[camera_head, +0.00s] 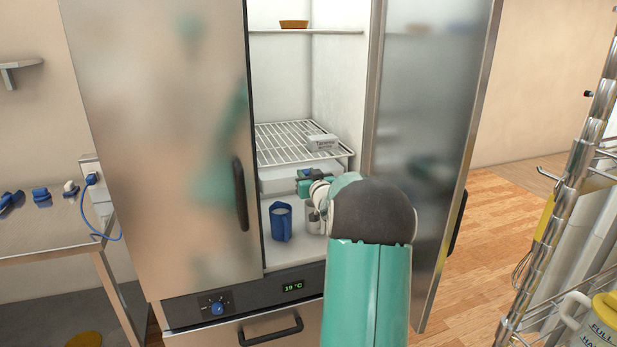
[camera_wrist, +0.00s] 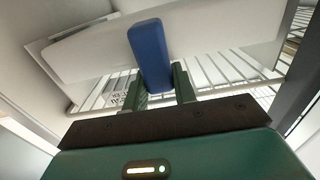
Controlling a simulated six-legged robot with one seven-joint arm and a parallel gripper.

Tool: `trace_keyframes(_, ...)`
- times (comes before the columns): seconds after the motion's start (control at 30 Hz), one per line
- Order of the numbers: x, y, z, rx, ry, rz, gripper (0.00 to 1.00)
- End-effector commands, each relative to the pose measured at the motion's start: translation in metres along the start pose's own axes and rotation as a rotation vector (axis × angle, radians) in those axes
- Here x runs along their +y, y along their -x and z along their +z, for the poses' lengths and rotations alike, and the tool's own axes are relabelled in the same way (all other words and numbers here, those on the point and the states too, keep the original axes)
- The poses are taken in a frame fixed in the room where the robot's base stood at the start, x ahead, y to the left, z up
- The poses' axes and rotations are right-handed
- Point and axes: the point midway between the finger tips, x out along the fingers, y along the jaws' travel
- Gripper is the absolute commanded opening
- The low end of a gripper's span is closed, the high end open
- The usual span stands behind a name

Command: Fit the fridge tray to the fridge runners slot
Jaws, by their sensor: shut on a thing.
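The fridge tray (camera_head: 280,180) is a white, shallow tray inside the open fridge, just below the wire shelf. In the wrist view the white tray (camera_wrist: 95,57) has a blue handle (camera_wrist: 150,50). My gripper (camera_wrist: 161,82) is shut on this handle, one finger on each side. In the head view my gripper (camera_head: 304,181) is at the tray's front, and my arm hides the right part of it. I cannot make out the runners slot, nor tell whether the tray's edges sit in it.
The wire shelf (camera_head: 285,140) carries a small white box (camera_head: 321,142). A blue jug (camera_head: 281,222) and a grey cup (camera_head: 313,218) stand below the tray. The left door (camera_head: 165,150) is shut; the right door (camera_head: 430,130) stands open. A metal rack (camera_head: 565,190) is at the right.

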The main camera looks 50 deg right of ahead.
Motion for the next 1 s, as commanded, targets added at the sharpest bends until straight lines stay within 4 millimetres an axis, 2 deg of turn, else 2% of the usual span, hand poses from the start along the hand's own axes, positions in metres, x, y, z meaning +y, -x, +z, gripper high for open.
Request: trace_keyframes(1.0, 0.000, -0.032, 0.000, 0.001, 0.001, -0.001, 0.00)
